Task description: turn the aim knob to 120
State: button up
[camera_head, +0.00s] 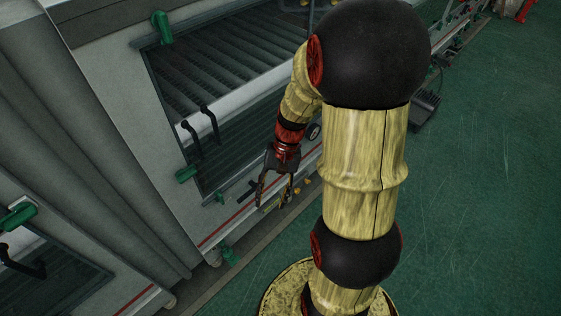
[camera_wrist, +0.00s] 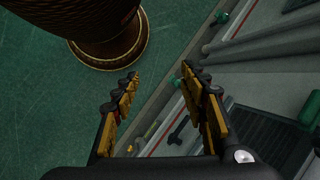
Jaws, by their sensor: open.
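My gripper (camera_head: 273,203) hangs in front of the machine's lower front panel, fingers pointing down, open and empty. In the wrist view its two fingers (camera_wrist: 160,80) stand apart, with floor and the machine's base edge showing between them. I cannot tell which part is the aim knob, and no number or scale is readable. A dark elongated handle (camera_head: 247,188) is on the panel just left of my gripper; a dark handle-like part (camera_wrist: 180,128) also shows between the fingers in the wrist view. Small yellow parts (camera_head: 307,182) lie just right of the gripper. My arm hides part of the panel.
The grey machine (camera_head: 130,110) has a slatted window with black handles (camera_head: 202,125) and green latches (camera_head: 186,174). A green foot (camera_head: 229,256) stands at its base. Another door (camera_head: 50,270) is at lower left.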

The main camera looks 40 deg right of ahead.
jog(key=w+d+f+m+t+y, duration=0.25)
jog(key=w+f+m+t, duration=0.2)
jog(key=f, duration=0.45)
jog(key=w+d+f+m+t+y, duration=0.2)
jog(key=w+d+f+m+t, duration=0.15)
jog(key=f+m, duration=0.4)
jog(key=w+d+f+m+t+y, duration=0.2)
jog(key=w+d+f+m+t, duration=0.2)
jog(key=f, duration=0.6)
jog(key=w+d+f+m+t+h, duration=0.1)
jog(key=w+d+m+t+h, duration=0.3)
jog(key=d, duration=0.4)
jog(key=w+d+f+m+t+h, duration=0.25)
jog(key=d+h, duration=0.35)
jog(key=d, duration=0.3)
jog(key=w+b, duration=0.1)
jog(key=w, duration=0.6)
jog(key=shift+a+r+t, duration=0.4)
jog(key=shift+a+t, duration=0.05)
jog(key=shift+n, duration=0.25)
jog(key=shift+c, duration=0.4)
jog(key=shift+y, duration=0.25)
grip_shut()
